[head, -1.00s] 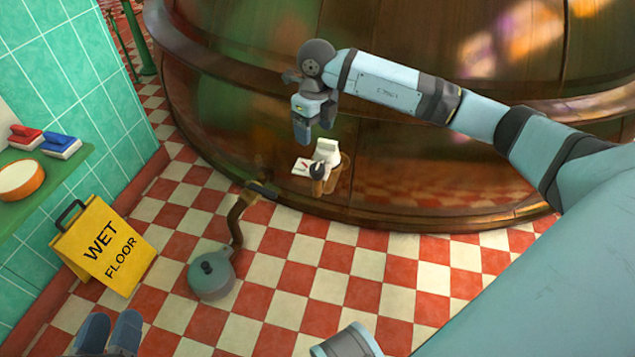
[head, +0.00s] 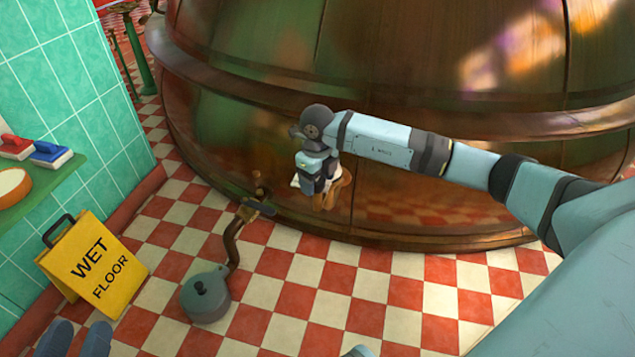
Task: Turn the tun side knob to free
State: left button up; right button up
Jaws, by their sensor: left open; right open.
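The tun (head: 420,195) is a large, dark copper vessel filling the back. Its side knob (head: 336,184) is low on the wall and mostly hidden behind my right gripper (head: 316,190); only a pale edge shows. A white label card (head: 296,181) peeks out left of the gripper, and its marking is covered. My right gripper is open, pointing down at the knob. I cannot tell whether its fingers touch or straddle it, nor which way the knob points. My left gripper (head: 77,340) is open and empty at the bottom left edge, far from the tun.
A bent pipe (head: 233,240) with a dark handle (head: 262,207) leaves the tun's base, ending near a grey round lidded thing (head: 205,293) on the checkered floor. A yellow wet-floor sign (head: 92,266) stands left, below a green shelf (head: 50,180) with brushes.

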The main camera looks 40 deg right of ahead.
jog(key=c, duration=0.9)
